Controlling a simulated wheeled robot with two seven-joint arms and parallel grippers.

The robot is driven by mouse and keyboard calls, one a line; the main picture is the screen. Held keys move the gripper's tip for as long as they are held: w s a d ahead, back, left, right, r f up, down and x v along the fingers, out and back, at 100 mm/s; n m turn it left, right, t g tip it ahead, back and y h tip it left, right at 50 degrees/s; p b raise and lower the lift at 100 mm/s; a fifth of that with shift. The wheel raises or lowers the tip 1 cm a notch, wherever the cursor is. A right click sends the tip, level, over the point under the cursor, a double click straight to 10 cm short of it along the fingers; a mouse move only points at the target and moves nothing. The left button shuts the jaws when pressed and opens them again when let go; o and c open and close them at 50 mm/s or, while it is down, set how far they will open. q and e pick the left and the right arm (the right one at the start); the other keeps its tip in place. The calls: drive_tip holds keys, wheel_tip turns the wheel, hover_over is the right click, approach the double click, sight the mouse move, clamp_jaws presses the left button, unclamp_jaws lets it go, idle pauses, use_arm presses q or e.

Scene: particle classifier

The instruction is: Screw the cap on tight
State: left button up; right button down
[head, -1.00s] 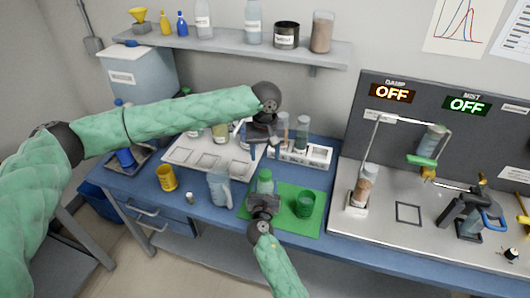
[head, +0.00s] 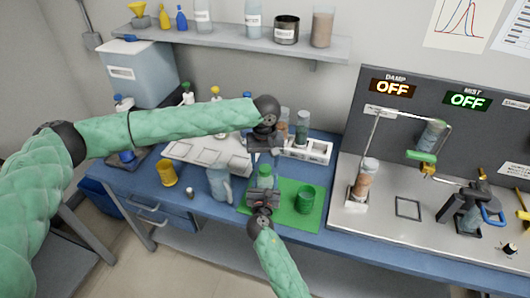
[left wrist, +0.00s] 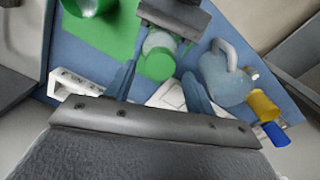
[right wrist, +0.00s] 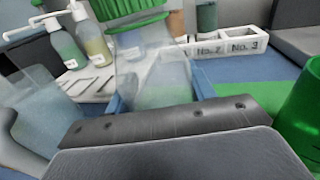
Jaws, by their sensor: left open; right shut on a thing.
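A clear bottle with a green cap (head: 265,172) stands at the left of the green mat (head: 285,218). My right gripper (head: 263,196) is shut on the clear bottle (right wrist: 160,75) from the front side. The ridged green cap (right wrist: 130,25) sits at the bottle's top in the right wrist view; how tight it is cannot be told. My left gripper (head: 265,155) is open just above the cap. In the left wrist view the green cap (left wrist: 158,64) lies between the two spread fingers, seemingly without contact.
A green cup (head: 305,199) stands right of the bottle. A clear pitcher (head: 220,184) and a yellow cup (head: 166,173) stand to the left. A white rack (head: 310,151) with tubes is behind. The metal apparatus bench fills the right side.

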use_arm(q)
drive_tip(key=shift+f, duration=1.15)
drive_tip(key=c, duration=1.1)
drive_tip(key=shift+m, duration=0.3)
